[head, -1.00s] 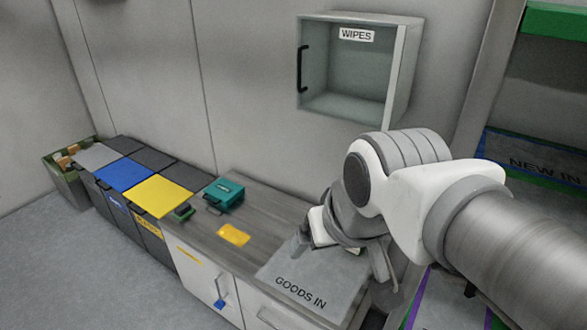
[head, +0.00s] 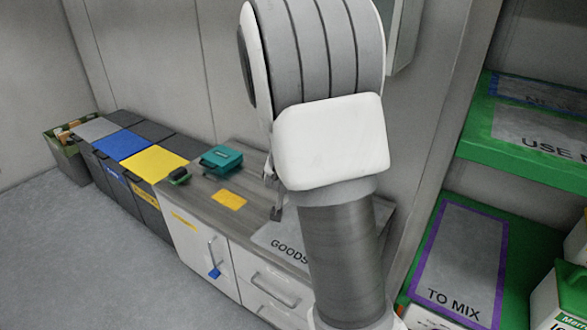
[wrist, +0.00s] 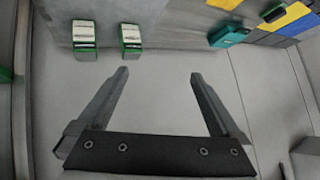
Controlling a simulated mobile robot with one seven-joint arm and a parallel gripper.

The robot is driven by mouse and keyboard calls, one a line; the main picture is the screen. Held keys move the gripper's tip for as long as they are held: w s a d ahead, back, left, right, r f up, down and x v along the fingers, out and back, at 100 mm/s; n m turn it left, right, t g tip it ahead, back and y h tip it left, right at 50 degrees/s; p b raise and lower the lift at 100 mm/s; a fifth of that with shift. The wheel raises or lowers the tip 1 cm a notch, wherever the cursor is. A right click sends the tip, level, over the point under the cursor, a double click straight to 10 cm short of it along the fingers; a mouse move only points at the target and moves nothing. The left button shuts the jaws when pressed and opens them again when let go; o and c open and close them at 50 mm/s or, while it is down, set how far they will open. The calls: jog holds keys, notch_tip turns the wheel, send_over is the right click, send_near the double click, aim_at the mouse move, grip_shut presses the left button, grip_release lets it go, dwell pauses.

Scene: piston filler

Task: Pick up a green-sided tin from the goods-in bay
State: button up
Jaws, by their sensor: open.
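Two green-sided tins with pale printed labels stand side by side at the top left of the wrist view: a left tin (wrist: 84,33) and a right tin (wrist: 131,37). They are on the grey goods-in bay (wrist: 168,22), whose lettered mat (head: 268,238) is partly covered by my arm in the head view. The tins do not show in the head view. My gripper (wrist: 158,75) is open and empty. Its fingertips are apart from both tins, with the right tin nearer to the left finger.
A teal case (head: 221,159) and a yellow card (head: 229,200) lie on the counter left of the bay; the case shows in the wrist view (wrist: 230,36). Lidded bins (head: 122,145) stand farther left. Green shelves (head: 475,140) are at the right, and a wall backs the counter.

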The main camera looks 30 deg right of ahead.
jog(key=s+d+f+m+g+h+b, duration=0.25)
jog(key=d+f+h+b, duration=0.5)
jog(key=d+f, duration=1)
jog(key=shift+t+h, duration=0.35)
jog(key=x, duration=0.3)
jog(key=b+x, duration=0.1)
jog(key=x, duration=0.3)
jog(key=f+b+x, duration=0.1)
jog(key=x, duration=0.3)
jog(key=shift+a, duration=0.2)
jog(key=b+x, duration=0.2)
jog(key=x, duration=0.2)
jog(key=shift+w+a, duration=0.1)
jog(key=shift+w, duration=0.05)
jog(key=shift+w+d+f, duration=0.1)
jog(key=shift+w+d, duration=0.2)
jog(key=shift+d, duration=0.2)
jog(key=shift+c, duration=0.3)
grip_shut()
